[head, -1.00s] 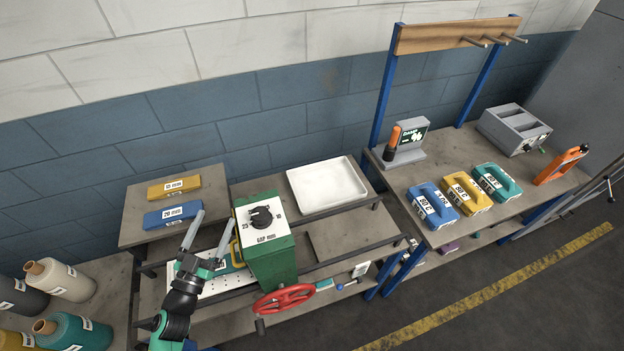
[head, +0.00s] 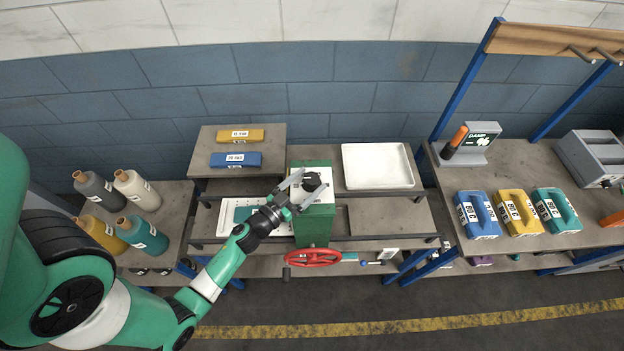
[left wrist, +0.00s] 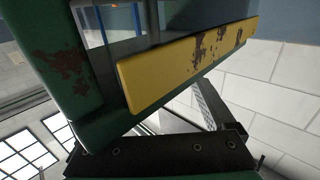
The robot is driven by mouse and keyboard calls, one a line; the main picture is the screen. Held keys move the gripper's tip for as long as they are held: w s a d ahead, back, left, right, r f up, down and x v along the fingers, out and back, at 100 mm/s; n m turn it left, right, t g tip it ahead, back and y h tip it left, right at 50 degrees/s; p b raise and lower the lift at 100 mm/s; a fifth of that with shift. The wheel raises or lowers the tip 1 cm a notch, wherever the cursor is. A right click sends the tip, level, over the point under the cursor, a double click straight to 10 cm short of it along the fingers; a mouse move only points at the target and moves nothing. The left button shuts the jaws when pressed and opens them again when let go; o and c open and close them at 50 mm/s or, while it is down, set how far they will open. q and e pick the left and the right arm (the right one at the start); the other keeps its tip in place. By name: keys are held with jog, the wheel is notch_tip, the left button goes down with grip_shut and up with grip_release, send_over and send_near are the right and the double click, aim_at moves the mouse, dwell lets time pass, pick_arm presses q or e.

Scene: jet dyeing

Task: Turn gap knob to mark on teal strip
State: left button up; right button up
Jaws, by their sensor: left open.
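The gap knob (head: 312,181) is black and sits on the white dial face (head: 323,194) on top of a green housing (head: 313,228). My left gripper (head: 314,178) is open at the dial, one grey finger on each side of the knob. I cannot tell whether the fingers touch it. The knob's pointer and the dial marks are not readable now. The left wrist view shows green metal with a worn yellow bar (left wrist: 190,62). My right gripper is not in view.
A red handwheel (head: 313,257) is on the housing's front. A white tray (head: 377,166) stands right of the dial. Yellow (head: 240,136) and blue (head: 236,160) blocks lie on the raised shelf at left.

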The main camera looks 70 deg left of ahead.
pick_arm(q)
jog(key=shift+x, duration=0.85)
